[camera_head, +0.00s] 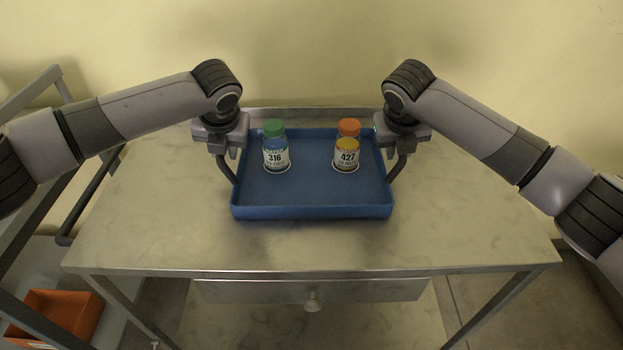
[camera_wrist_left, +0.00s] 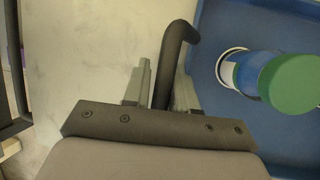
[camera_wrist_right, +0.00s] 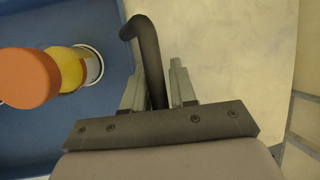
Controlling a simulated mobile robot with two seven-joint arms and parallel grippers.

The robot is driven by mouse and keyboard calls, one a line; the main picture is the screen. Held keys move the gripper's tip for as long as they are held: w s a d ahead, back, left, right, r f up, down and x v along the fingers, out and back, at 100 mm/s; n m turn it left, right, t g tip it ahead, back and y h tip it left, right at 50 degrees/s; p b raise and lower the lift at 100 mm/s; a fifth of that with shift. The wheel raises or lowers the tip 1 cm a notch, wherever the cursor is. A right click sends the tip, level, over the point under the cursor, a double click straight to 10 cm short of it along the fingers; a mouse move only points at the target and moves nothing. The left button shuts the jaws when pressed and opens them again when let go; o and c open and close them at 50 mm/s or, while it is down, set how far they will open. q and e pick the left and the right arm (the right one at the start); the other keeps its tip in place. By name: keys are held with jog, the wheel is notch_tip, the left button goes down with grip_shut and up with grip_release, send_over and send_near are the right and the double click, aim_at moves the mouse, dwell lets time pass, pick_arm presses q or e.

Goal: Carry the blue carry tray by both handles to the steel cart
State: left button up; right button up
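The blue carry tray (camera_head: 312,212) is at the steel table, level, with a dark upright handle at each side. It holds a green-capped bottle marked 316 (camera_head: 276,158) and an orange-capped bottle marked 427 (camera_head: 346,158), both upright. My left gripper (camera_wrist_left: 163,88) is at the tray's left handle (camera_wrist_left: 172,55), with its fingers closed around the dark bar. My right gripper (camera_wrist_right: 158,88) is at the right handle (camera_wrist_right: 147,45), its fingers likewise close on both sides of the bar. Whether the tray rests on the tabletop or is slightly raised, I cannot tell.
The steel table (camera_head: 150,220) has bare top on both sides of the tray and a drawer (camera_head: 313,291) below. At the left stands a grey-framed cart or rack (camera_head: 35,90), with an orange bin (camera_head: 60,312) low down. A plain wall is behind.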

pick_arm(q)
jog(key=shift+o, duration=1.2)
pick_arm(e)
jog(key=shift+o, duration=1.2)
jog(key=shift+r, duration=0.1)
pick_arm(q)
jog(key=shift+d+r, duration=0.1)
pick_arm(e)
jog(key=shift+a, duration=0.1)
